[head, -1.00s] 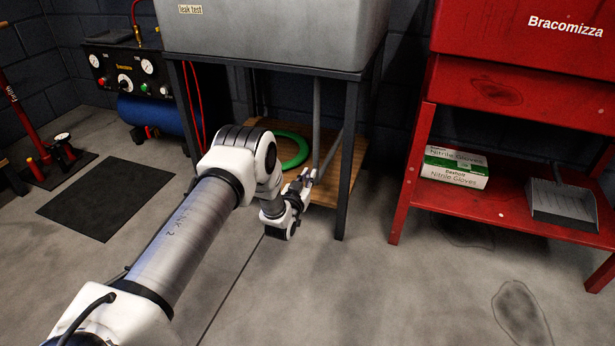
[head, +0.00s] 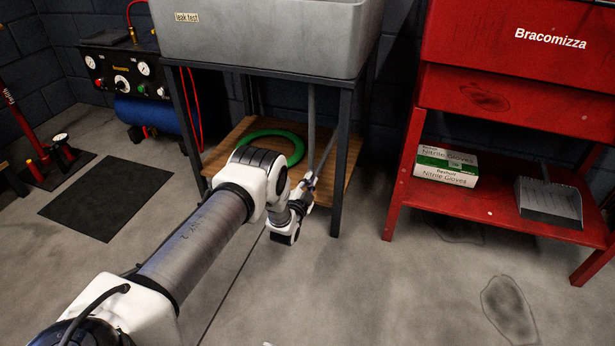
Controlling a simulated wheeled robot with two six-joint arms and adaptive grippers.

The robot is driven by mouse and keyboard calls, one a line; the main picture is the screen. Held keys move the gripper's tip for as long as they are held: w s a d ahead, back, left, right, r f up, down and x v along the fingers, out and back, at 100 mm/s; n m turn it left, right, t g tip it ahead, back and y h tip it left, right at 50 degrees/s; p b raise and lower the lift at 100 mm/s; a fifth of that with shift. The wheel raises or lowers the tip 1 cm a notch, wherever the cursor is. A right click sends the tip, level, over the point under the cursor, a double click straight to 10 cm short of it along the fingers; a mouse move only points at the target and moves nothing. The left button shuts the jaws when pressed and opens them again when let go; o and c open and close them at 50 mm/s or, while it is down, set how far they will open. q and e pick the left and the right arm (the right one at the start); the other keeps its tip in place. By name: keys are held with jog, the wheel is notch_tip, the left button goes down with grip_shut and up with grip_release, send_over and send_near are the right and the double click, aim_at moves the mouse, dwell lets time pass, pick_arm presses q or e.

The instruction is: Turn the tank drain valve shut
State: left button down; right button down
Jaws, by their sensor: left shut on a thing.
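The grey leak test tank (head: 270,35) sits on a dark metal stand at the top centre. A grey drain pipe (head: 311,120) comes down from under it. My left gripper (head: 309,181) is at the lower end of this pipe, under the stand near its front right leg. It is shut on a small part there, which appears to be the drain valve's handle. The valve itself is mostly hidden by the gripper and too small to make out, so its angle cannot be told. My right gripper is not in view.
A green hose coil (head: 283,138) lies on the stand's wooden shelf (head: 222,158). The stand's front right leg (head: 340,175) is close to my gripper. A red cabinet (head: 480,110) stands at the right. The floor between stand and cabinet is clear.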

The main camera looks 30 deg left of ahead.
pick_arm(q)
jog(key=m, duration=0.3)
jog(key=f+m+p, duration=0.1)
jog(key=shift+d+m, duration=0.3)
jog(key=shift+w+d+f+m, duration=0.1)
jog(key=shift+f+m, duration=0.1)
jog(key=shift+m, duration=0.75)
jog(key=shift+f+m, duration=0.2)
jog(key=shift+m, duration=0.75)
jog(key=c, duration=1.2)
grip_release()
jog(key=v, duration=1.2)
